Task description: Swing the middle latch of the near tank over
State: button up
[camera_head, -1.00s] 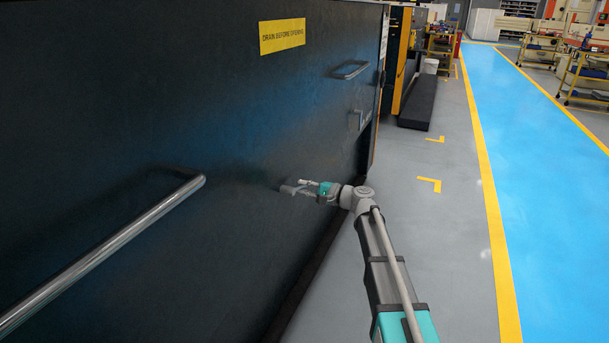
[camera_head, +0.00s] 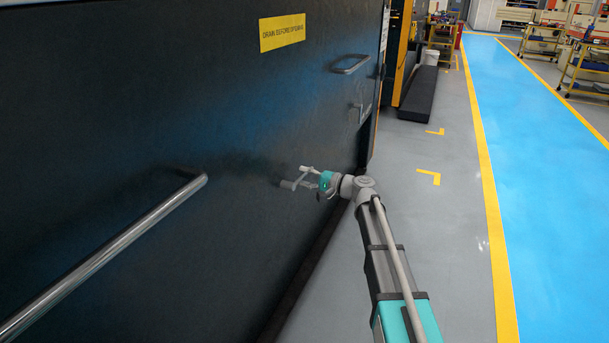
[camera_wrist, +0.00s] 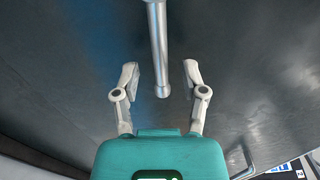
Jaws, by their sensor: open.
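My gripper (camera_head: 295,177) is open and empty, close to the dark tank wall (camera_head: 120,110) in the head view. A long round steel bar (camera_head: 110,255) stands off the wall to its left, its rounded end near the gripper. In the wrist view, the open fingers (camera_wrist: 162,78) have a round steel bar (camera_wrist: 159,50) lying between them in the picture, its end just short of the teal gripper body. Neither finger visibly touches it. I cannot tell how deep the bar sits between the fingers, or which fitting is the middle latch.
A small bar handle (camera_head: 350,66) and a small bent fitting (camera_head: 360,113) are farther along the wall. A yellow sign (camera_head: 282,34) is above. Grey floor (camera_head: 440,220) and a blue walkway (camera_head: 545,200) lie clear to the right. A black step (camera_head: 419,96) stands beyond.

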jog(key=shift+v, duration=2.95)
jog(key=shift+d, duration=0.15)
jog(key=v, duration=1.1)
jog(key=shift+s+d, duration=0.15)
jog(key=shift+d, duration=0.2)
jog(key=s+a+f+n+g+h, duration=0.2)
jog(key=s+f+n+g+h, duration=0.15)
jog(key=s+f+h, duration=0.7)
jog(key=s+d+f+g+h, duration=0.1)
jog(key=s+d+f+h, duration=0.25)
jog(key=s, duration=0.35)
jog(key=s+d+f+g+h, duration=0.2)
jog(key=s+d+f+h, duration=0.15)
jog(key=s+d, duration=0.2)
notch_tip(320, 180, up, 29)
jog(key=p, duration=3)
jog(key=shift+s+a+r+n, duration=0.15)
jog(key=shift+s+a+n, duration=0.2)
jog(key=shift+n, duration=0.1)
